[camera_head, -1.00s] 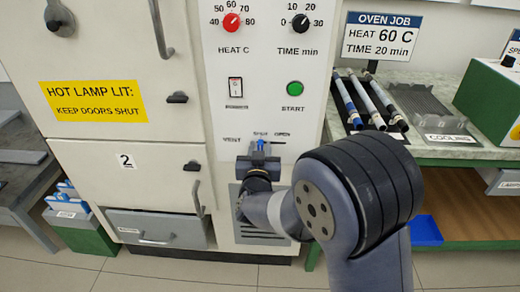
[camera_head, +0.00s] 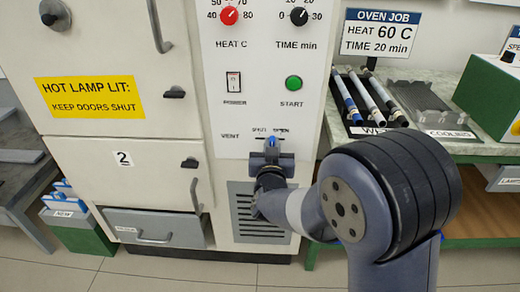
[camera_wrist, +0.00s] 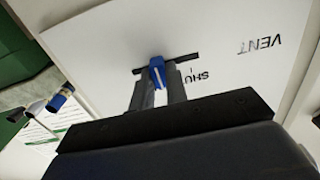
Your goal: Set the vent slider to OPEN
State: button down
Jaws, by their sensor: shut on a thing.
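The blue vent slider knob (camera_head: 272,142) is on the white control panel (camera_head: 225,152), below the small SHUT and OPEN labels. It stands between the two labels, right of SHUT and short of OPEN. My gripper (camera_head: 272,151) is shut on the knob from below. In the wrist view the knob (camera_wrist: 157,72) sits between my fingertips in the dark slot (camera_wrist: 188,60), with slot showing on both sides. The SHUT label shows partly behind a finger, and the OPEN label is hidden there.
The START button (camera_head: 293,83) and POWER switch (camera_head: 233,82) are above the slider; a vent grille (camera_head: 247,228) is below. A closed lower door (camera_head: 130,175) is at left. At right, a bench holds several rods (camera_head: 369,95) and a cooling rack (camera_head: 418,100).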

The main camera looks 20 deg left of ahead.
jog(key=shift+w+d+b, duration=0.15)
jog(key=shift+w+d, duration=0.05)
jog(key=shift+d, duration=0.45)
jog(key=shift+w+d+b, duration=0.15)
jog(key=shift+d, duration=0.5)
jog(key=c, duration=1.4)
grip_release()
jog(key=shift+d, duration=0.1)
jog(key=p+v, duration=0.1)
jog(key=v, duration=0.9)
jog(key=shift+s, duration=0.4)
